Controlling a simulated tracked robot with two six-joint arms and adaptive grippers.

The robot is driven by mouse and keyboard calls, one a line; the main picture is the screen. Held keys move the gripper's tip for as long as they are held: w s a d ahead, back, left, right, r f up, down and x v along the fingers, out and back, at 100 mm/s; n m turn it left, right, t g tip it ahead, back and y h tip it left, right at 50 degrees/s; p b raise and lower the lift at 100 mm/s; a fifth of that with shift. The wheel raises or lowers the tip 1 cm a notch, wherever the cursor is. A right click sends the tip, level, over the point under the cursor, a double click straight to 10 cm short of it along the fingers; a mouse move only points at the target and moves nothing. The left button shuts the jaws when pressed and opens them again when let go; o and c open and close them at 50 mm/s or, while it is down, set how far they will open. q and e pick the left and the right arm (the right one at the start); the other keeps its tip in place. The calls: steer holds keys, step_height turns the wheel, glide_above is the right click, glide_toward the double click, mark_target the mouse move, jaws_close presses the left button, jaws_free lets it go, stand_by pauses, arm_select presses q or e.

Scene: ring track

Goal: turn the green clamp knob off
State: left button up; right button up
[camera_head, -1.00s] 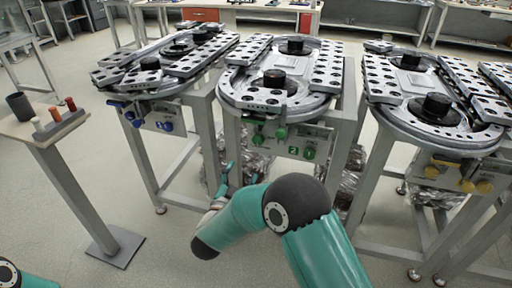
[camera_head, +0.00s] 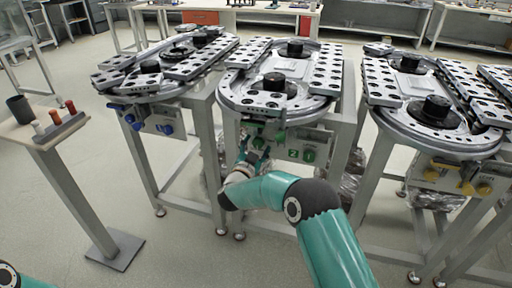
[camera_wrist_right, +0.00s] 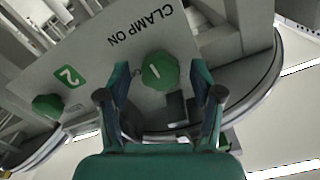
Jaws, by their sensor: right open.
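The green clamp knob (camera_wrist_right: 159,70), with a white line on its face, sits on a grey panel beside the upside-down words CLAMP ON in the right wrist view. In the head view this knob (camera_head: 258,143) is partly covered by my right gripper (camera_head: 250,152), low on the front of the middle station. My right gripper also shows in the wrist view (camera_wrist_right: 162,80). It is open and empty, with one finger on each side of the knob in the picture. I cannot tell whether the fingertips reach around it. My left gripper is out of view.
A second green knob (camera_wrist_right: 47,106) lies beyond a green label with a 2 (camera_wrist_right: 68,77) on the same panel. The middle ring track (camera_head: 240,92) overhangs the panel. Stations with blue knobs (camera_head: 165,129) and yellow knobs (camera_head: 484,188) stand on either side. Floor in front is clear.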

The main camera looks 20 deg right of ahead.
steer(key=c, duration=1.1)
steer(key=shift+c, duration=0.2)
steer(key=shift+n, duration=0.3)
steer(key=n+p, duration=0.1)
steer(key=n, duration=0.3)
steer(key=shift+d+p, duration=0.1)
steer(key=shift+p, duration=0.25)
steer(key=n+p, duration=0.1)
steer(key=n, duration=0.4)
steer(key=shift+p, duration=0.3)
steer(key=n+p, duration=0.1)
steer(key=n, duration=0.3)
steer(key=shift+r, duration=0.1)
steer(key=shift+n+p, duration=0.8)
steer(key=shift+n, duration=1.3)
